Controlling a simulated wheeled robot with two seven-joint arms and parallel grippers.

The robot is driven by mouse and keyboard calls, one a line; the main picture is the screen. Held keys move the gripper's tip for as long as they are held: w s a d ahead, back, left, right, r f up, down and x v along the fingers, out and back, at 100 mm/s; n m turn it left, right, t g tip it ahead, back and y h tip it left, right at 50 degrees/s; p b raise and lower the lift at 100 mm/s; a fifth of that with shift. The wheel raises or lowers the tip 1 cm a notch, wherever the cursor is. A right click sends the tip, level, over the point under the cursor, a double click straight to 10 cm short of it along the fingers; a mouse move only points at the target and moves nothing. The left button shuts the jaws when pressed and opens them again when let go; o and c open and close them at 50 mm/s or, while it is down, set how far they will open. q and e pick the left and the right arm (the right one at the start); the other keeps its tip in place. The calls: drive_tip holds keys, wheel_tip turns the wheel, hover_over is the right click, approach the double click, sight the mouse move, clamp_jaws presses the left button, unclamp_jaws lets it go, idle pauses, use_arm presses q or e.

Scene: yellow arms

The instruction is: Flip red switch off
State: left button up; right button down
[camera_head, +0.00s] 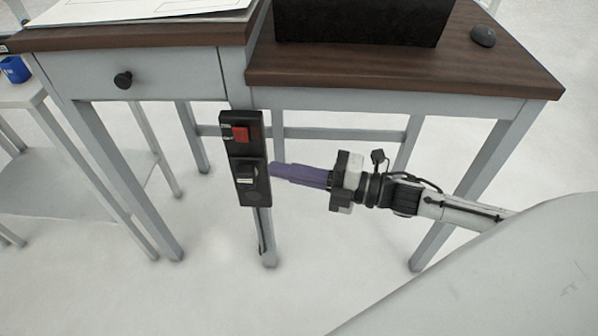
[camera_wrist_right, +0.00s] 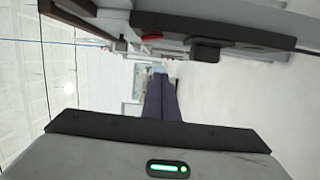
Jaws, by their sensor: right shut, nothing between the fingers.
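The red switch (camera_head: 240,133) is on the upper part of a black switch panel (camera_head: 247,199) fixed at the front of the desk leg. A black switch (camera_head: 246,172) sits below it on the same panel. My right gripper (camera_head: 272,169), with purple fingers, is shut and empty. Its tips are just right of the panel, at about the height of the black switch and below the red one. I cannot tell whether they touch the panel. In the right wrist view the red switch (camera_wrist_right: 151,37) shows beyond the fingers (camera_wrist_right: 161,80). My left gripper is not in view.
The desk (camera_head: 400,77) has a brown top above the panel. A black box (camera_head: 360,20) and a mouse (camera_head: 483,36) are on it. A drawer (camera_head: 150,76) with a dark knob is left of the panel. A lower table with a blue cup (camera_head: 14,70) stands at far left.

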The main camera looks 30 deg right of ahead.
drive_tip(key=shift+v, duration=1.4)
